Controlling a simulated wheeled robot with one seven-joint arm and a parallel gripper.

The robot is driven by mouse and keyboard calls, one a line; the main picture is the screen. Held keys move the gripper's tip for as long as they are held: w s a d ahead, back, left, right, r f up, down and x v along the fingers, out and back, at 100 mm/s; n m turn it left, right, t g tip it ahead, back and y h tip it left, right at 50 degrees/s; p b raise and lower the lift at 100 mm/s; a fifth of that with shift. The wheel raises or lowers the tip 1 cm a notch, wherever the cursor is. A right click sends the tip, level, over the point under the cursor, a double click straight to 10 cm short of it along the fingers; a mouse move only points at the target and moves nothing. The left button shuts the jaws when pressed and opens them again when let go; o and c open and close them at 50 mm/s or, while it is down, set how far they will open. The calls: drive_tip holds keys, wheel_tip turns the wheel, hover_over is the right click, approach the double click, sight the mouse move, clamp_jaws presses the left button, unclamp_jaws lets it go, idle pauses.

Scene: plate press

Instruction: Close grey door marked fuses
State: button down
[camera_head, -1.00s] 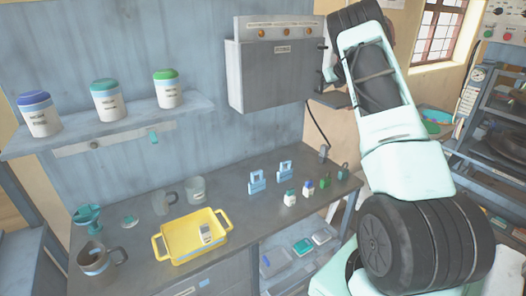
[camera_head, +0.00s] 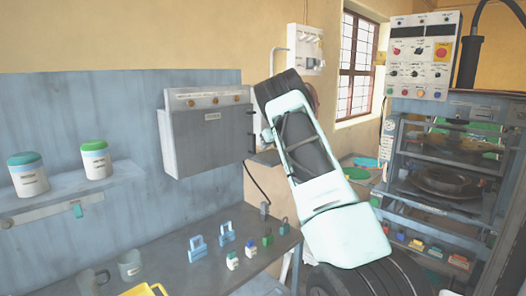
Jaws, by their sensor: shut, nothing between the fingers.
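The grey door (camera_head: 212,145) is the front of a grey box on the blue wall panel, left of my arm in the head view. It carries a small label, too small to read for certain. A strip with several orange-brown knobs (camera_head: 208,99) runs above it. The door looks nearly flush with the box, but I cannot tell whether it is fully shut. Dark fittings show at its right edge, near my arm. My gripper is hidden behind my pale green and black arm, which rises in front of the area right of the box.
A wall shelf (camera_head: 70,193) with lidded jars is at left. A rack (camera_head: 445,150) with a control panel (camera_head: 420,58) stands at right. A white switch box (camera_head: 305,48) hangs by the window.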

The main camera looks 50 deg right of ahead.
drive_tip(key=b+v, duration=0.2)
drive_tip(key=v, duration=0.6)
drive_tip(key=shift+s+d, duration=0.25)
drive_tip(key=shift+s, duration=0.1)
